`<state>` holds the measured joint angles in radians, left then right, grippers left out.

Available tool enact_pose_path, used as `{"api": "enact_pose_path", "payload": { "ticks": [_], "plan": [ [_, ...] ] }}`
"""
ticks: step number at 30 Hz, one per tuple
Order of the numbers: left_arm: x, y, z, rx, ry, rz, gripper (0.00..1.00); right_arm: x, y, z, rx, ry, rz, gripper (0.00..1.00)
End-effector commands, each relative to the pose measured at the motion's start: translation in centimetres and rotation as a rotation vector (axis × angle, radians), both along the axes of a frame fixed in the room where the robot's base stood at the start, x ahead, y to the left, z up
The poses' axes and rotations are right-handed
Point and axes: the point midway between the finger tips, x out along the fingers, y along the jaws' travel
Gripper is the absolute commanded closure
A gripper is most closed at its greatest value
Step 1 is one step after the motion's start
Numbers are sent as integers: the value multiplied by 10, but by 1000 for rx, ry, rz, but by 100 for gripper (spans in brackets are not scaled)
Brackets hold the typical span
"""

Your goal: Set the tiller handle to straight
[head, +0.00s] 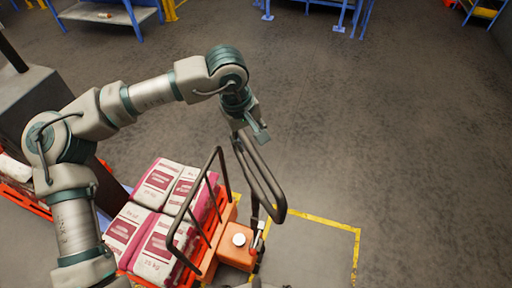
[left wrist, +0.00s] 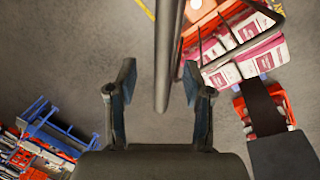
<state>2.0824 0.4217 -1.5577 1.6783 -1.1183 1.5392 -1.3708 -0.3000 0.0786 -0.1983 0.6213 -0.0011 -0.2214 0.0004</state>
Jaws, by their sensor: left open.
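The tiller handle (head: 271,182) is a long dark loop on the orange pallet truck (head: 237,256). In the head view it rises from the truck's front and leans to the upper left. My left gripper (head: 258,131) is open at the loop's upper end. In the left wrist view, the handle bar (left wrist: 163,50) runs between the two spread fingers of my left gripper (left wrist: 158,80), with gaps on both sides. I cannot tell whether any finger touches it. My right gripper is not in view.
White and maroon sacks (head: 157,185) lie on the truck behind a dark guard frame (head: 219,160). A yellow floor marking (head: 335,224) borders the truck. A grey cabinet (head: 28,105) stands at the left. Blue racks (head: 112,12) stand at the back. The floor at right is clear.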

Motion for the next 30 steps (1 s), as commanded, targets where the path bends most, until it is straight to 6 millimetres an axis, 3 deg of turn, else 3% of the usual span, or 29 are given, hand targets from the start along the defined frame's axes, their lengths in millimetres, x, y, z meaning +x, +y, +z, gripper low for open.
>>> {"api": "enact_pose_path", "payload": {
  "ticks": [3,9,20,21,27,30],
  "plan": [
    [0,-4,-23,2,-1,-2,49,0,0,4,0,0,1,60],
    [3,-12,-48,2,-2,0,49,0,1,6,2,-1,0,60],
    [4,-14,-56,2,-2,0,49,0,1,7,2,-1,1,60],
    [4,-14,-56,1,-3,0,52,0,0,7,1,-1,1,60],
    [4,-11,-56,-2,-3,0,100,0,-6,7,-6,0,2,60],
    [5,-11,-55,-2,-3,0,100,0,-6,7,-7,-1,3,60]
  ]
}}
